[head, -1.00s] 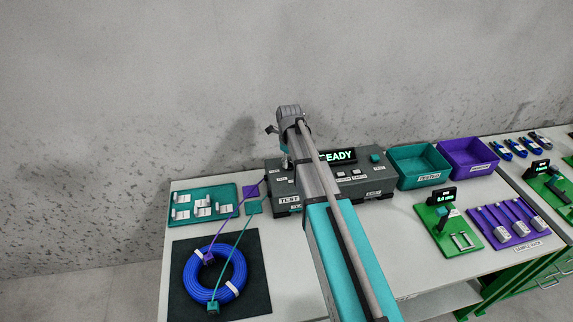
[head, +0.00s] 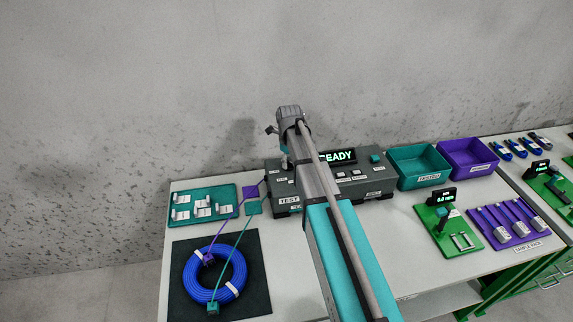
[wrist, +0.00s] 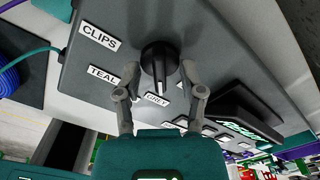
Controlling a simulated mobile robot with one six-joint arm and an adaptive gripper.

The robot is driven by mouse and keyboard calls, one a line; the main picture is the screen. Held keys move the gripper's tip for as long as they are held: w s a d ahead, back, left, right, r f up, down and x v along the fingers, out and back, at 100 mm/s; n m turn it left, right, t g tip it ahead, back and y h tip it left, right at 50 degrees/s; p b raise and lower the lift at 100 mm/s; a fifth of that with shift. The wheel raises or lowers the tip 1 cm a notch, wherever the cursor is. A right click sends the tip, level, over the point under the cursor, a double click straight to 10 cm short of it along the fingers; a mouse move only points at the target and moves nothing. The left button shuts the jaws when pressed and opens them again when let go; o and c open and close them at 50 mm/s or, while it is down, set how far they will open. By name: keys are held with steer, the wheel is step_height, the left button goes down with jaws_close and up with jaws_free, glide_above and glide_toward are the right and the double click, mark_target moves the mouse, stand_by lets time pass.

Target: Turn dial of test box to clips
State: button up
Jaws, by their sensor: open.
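The test box (head: 372,186) is a dark grey unit with a lit display that reads "READY", partly hidden by my arm in the head view. My gripper (wrist: 159,72) is open, with one finger on each side of the dial's lower part. I cannot tell whether the fingers touch it.
A blue cable coil (head: 215,273) lies on a dark mat (head: 256,296), with a purple and a teal clip on it. A teal bin (head: 419,182) and a purple bin (head: 468,174) stand right of the box. A green gauge stand (head: 447,232) is nearer the front.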

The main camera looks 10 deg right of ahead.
step_height(320, 180, up, 7)
steer(key=p, duration=0.7)
stand_by(0.4)
steer(key=shift+c, duration=0.4)
